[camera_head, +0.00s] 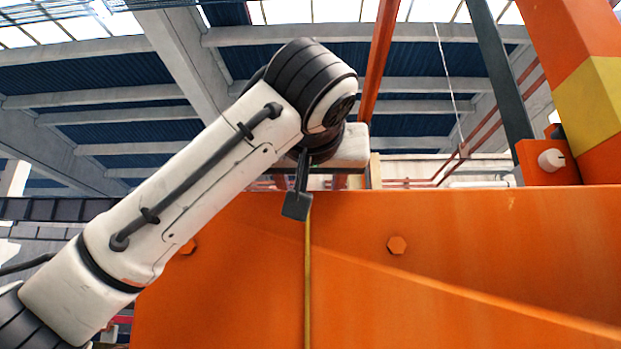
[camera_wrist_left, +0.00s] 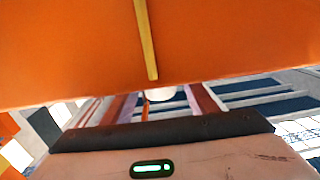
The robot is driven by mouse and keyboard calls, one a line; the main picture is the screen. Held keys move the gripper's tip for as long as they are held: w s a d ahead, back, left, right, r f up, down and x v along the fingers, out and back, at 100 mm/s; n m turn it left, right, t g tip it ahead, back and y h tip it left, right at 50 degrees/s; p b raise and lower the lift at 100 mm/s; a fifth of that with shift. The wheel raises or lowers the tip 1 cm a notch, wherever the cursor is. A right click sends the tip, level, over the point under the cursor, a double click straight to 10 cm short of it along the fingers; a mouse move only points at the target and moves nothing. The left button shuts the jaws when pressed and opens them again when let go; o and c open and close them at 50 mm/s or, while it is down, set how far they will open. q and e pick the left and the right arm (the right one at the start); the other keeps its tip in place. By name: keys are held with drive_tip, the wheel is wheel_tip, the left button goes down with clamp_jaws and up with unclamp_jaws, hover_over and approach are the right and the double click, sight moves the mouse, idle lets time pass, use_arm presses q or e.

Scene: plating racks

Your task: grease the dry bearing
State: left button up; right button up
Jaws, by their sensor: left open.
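My left arm reaches in from the left in the head view. My left gripper (camera_head: 297,204) hangs at its end as a dark finger in front of the upper edge of a large orange beam (camera_head: 450,240). The gripper is open, and I see nothing in it. A thin yellow strip (camera_head: 308,285) runs down the beam's face just below the finger. It also shows in the left wrist view (camera_wrist_left: 147,40). A white rounded part (camera_wrist_left: 160,94) shows at the beam's edge there, partly hidden. I cannot pick out a bearing for sure. My right gripper is not in view.
A white round knob (camera_head: 551,160) sits on an orange bracket (camera_head: 540,178) at the right. An orange and yellow post (camera_head: 590,100) rises at the far right. Open space lies above the beam.

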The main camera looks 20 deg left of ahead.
use_arm(q)
drive_tip(key=c, duration=1.1)
drive_tip(key=shift+f+m+h+b, duration=0.2)
drive_tip(key=shift+m+h+b, duration=0.45)
drive_tip(key=shift+h, duration=0.25)
drive_tip(key=m+h, duration=0.2)
drive_tip(key=h, duration=0.1)
drive_tip(key=shift+w+t+h+b, duration=0.1)
drive_tip(key=shift+t+h+b, duration=0.3)
drive_tip(key=m+h, duration=0.2)
drive_tip(key=h, duration=0.1)
drive_tip(key=shift+r+m+h, duration=0.15)
drive_tip(key=shift+m+h, duration=0.2)
drive_tip(key=shift+h, duration=0.05)
drive_tip(key=shift+m+g+h+p, duration=0.95)
drive_tip(key=shift+m+h, duration=0.55)
drive_tip(key=shift+h, duration=0.5)
drive_tip(key=shift+h, duration=0.3)
drive_tip(key=o, duration=1.1)
